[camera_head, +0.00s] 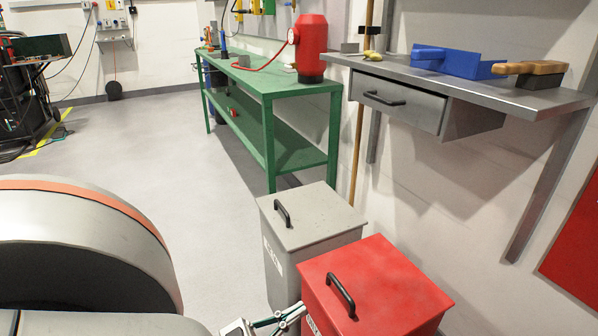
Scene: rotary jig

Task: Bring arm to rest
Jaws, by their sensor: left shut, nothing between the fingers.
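My left gripper (290,316) shows at the bottom edge of the head view, low beside the left side of the red bin (390,285). Only its finger part and a bit of its body are in the picture. It is shut and holds nothing. I cannot tell whether its tips touch the bin. A large grey rounded link of my own arm with an orange band fills the lower left. My right gripper is not in view.
A grey lidded bin (310,215) stands behind the red one. A green workbench (270,90) bears a red tank (311,48). A metal wall shelf (460,85) with a drawer (398,102) holds a blue tray (458,62) and a brush (530,70). The grey floor (160,130) is clear at centre left.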

